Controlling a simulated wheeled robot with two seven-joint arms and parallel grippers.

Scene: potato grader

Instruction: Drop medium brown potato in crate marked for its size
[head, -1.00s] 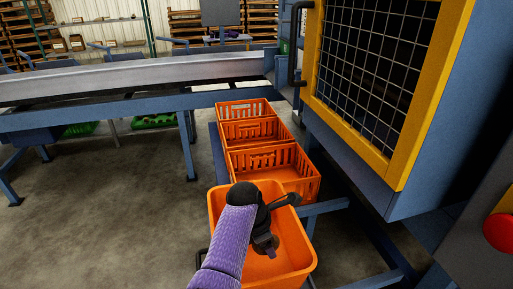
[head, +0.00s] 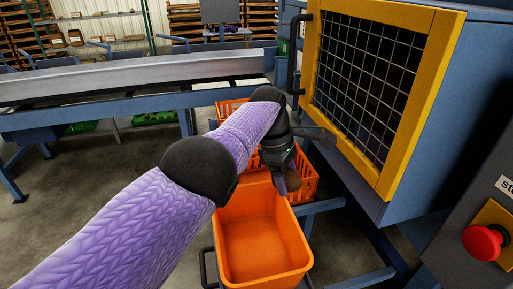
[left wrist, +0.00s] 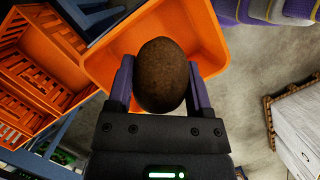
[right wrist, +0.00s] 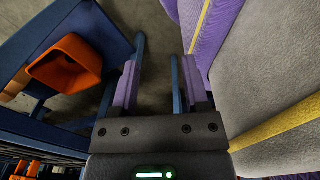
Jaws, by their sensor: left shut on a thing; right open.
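A brown potato (left wrist: 161,75) is gripped between the two fingers of my left gripper (head: 284,180). In the head view the potato (head: 293,183) shows below the fingers, near the far rim of an orange bin (head: 262,250). In the left wrist view the bin (left wrist: 212,45) lies behind the potato. Slatted orange crates (head: 305,185) stand beyond the bin, largely hidden by my left arm; they also show in the left wrist view (left wrist: 40,70). I see no readable size marks on them. My right gripper (right wrist: 160,75) is open and empty.
A blue machine with a yellow-framed mesh door (head: 372,85) stands close on the right, with a red button (head: 483,243) on its panel. A conveyor (head: 120,80) runs across the back left. Concrete floor (head: 90,190) is open at left.

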